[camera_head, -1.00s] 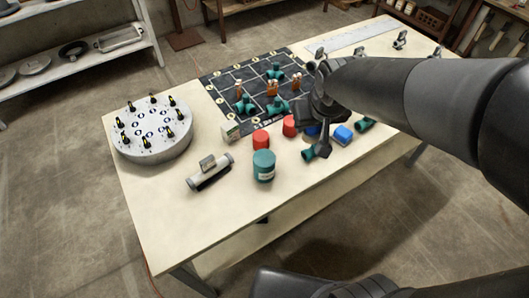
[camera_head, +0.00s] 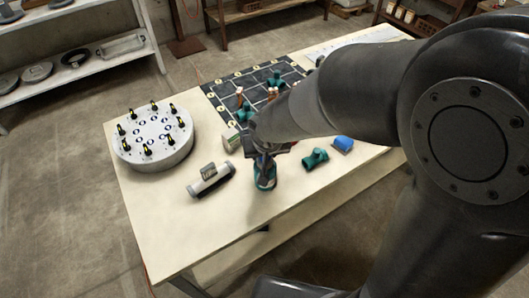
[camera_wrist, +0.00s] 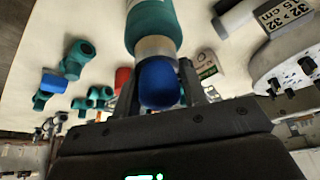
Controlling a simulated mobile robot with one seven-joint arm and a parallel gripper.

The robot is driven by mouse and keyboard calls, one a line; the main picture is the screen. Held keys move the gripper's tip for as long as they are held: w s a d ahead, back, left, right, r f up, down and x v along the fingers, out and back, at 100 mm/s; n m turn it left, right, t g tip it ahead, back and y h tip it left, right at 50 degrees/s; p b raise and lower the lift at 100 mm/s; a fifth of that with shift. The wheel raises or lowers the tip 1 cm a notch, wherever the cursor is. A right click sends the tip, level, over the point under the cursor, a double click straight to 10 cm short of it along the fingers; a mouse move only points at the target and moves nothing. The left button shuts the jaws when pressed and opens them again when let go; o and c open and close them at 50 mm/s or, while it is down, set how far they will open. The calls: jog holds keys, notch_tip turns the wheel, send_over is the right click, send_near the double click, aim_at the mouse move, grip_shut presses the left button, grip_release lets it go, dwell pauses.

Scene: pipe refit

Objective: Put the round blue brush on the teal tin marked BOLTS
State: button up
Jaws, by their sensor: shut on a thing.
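My gripper (camera_head: 265,155) is above the teal tin (camera_head: 265,182) near the front of the table. In the wrist view, my gripper (camera_wrist: 160,88) is shut on the round blue brush (camera_wrist: 160,82), which sits between both fingers. The teal tin (camera_wrist: 152,18) lies straight beyond the brush, with a pale band between the blue and the teal. I cannot tell whether brush and tin touch. My arm hides the brush in the head view, and the tin's BOLTS marking cannot be read.
A round grey stand (camera_head: 153,150) with several pegs is farther left. A teal pipe fitting (camera_head: 315,158) and a blue block (camera_head: 342,144) lie to the right. A dark gridded mat (camera_head: 222,92) lies behind. The front left tabletop is clear.

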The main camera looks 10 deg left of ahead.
jog(key=shift+f, duration=0.2)
jog(key=shift+f, duration=0.15)
jog(key=o, duration=1)
jog(key=shift+c, duration=0.2)
jog(key=v, duration=1.2)
jog(key=shift+d+r, duration=0.2)
